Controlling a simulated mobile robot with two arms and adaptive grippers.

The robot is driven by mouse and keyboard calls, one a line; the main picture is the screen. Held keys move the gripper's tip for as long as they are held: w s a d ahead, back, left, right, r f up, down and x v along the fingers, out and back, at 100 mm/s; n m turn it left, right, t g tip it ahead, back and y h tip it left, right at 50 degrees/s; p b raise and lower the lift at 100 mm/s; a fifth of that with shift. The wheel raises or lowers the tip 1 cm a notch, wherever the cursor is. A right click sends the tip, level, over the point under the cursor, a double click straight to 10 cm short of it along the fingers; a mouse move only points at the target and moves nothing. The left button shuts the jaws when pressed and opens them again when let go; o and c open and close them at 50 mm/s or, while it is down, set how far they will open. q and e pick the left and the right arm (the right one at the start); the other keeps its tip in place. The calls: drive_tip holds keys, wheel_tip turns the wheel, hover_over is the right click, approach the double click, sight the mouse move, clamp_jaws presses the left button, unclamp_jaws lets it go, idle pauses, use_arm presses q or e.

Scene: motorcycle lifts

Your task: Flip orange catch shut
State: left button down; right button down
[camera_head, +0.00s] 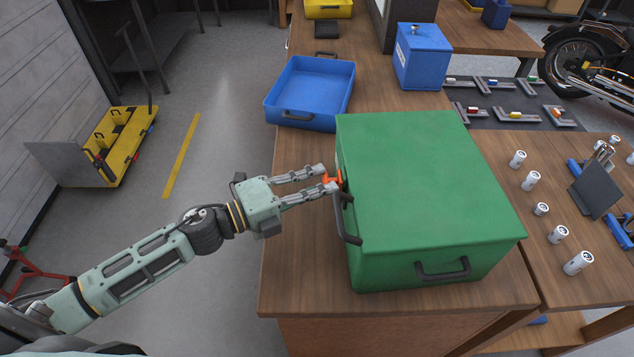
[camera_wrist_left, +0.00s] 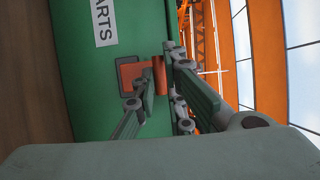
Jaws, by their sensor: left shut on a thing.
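The orange catch (camera_head: 333,180) is on the left side of the closed green box (camera_head: 420,180), near its lid edge. In the left wrist view the catch (camera_wrist_left: 132,72) shows as an orange plate and tab on the green wall. My left gripper (camera_head: 327,178) reaches in from the left, its fingers on either side of the catch's orange tab (camera_wrist_left: 159,74). It is shut on the tab. Whether the catch is fully closed I cannot tell. My right gripper is in neither view.
The green box stands on a wooden bench (camera_head: 300,250), with a dark handle (camera_head: 347,222) near the catch. A blue tray (camera_head: 310,92) and a blue box (camera_head: 422,58) stand behind. Open floor lies left of the bench.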

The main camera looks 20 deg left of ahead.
use_arm(q)
drive_tip(key=c, duration=1.8)
unclamp_jaws()
drive_tip(key=v, duration=1.2)
drive_tip(key=shift+f, duration=0.1)
